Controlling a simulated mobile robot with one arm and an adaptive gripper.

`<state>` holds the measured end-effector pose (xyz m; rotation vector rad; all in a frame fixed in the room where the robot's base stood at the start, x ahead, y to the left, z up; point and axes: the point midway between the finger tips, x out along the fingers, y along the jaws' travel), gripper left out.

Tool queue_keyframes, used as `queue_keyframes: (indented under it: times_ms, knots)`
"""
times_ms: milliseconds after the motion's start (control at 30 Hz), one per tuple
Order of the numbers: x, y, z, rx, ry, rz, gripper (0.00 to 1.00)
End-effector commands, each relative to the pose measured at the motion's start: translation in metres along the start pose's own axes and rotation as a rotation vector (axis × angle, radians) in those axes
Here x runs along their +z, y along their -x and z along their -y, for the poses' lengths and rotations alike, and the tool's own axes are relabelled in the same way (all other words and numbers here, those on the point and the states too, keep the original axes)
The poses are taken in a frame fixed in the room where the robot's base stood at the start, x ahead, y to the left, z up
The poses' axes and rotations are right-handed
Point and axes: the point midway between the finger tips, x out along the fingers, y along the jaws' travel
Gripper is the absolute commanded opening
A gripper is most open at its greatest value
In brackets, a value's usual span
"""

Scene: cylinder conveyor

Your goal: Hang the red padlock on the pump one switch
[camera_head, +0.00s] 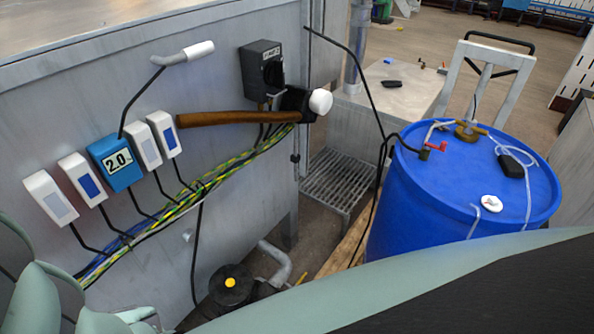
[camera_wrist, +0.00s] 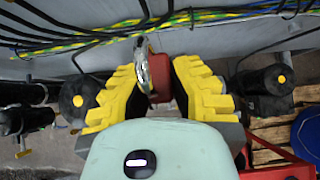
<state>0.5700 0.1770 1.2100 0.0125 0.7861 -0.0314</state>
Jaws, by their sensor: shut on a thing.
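In the wrist view, my gripper (camera_wrist: 156,78) is shut on the red padlock (camera_wrist: 160,80), held between its yellow ridged fingers. The padlock's silver shackle (camera_wrist: 141,62) points up in the picture, toward the cables on the wall. Part of the red body is hidden by the fingers. In the head view, a black switch box (camera_head: 262,68) with a small pale label is mounted high on the grey panel; I cannot read the label surely. I see neither padlock nor gripper fingers in the head view, so their distance from the switch is unclear.
Several white boxes and a blue "2.0" box (camera_head: 114,161) line the panel above a cable bundle (camera_head: 205,185). A blue drum (camera_head: 420,205) stands right. Black pumps (camera_wrist: 268,92) sit low.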

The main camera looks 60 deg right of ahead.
Motion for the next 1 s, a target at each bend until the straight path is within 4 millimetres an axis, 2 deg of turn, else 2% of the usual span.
queue_keyframes:
  times_ms: [200,600,1000]
  knots:
    - [0.001,0.002,-0.001,0.002,0.003,0.002,0.0]
    - [0.024,-0.02,-0.001,0.001,-0.003,0.003,0.0]
    - [0.029,-0.028,0.001,-0.001,-0.003,0.002,0.0]
